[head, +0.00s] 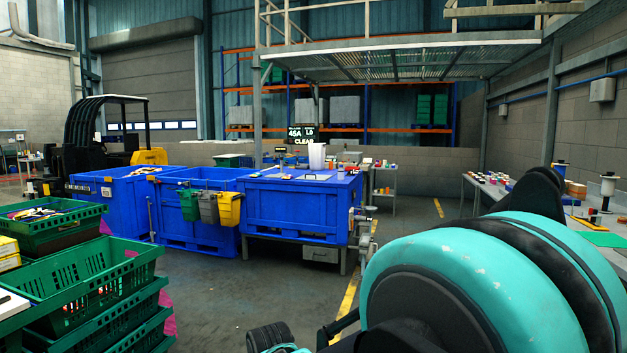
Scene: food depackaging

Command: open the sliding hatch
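I cannot pick out a sliding hatch with certainty. The blue bench-like station (296,207) in the middle has a pale flat panel (305,177) on its top, too small to tell whether it is a hatch or whether it is open or shut. A small grey drawer-like box (320,253) hangs under the station. My own teal and black arm links fill the lower right and hide part of the floor and the right side. My gripper cannot be made out in this view.
Two open blue bins (110,200) stand left of the station, with green, grey and yellow small bins (229,209) hung between. Stacked green crates (85,270) block the near left. A cluttered table (470,184) stands at right. The middle floor (240,290) is clear.

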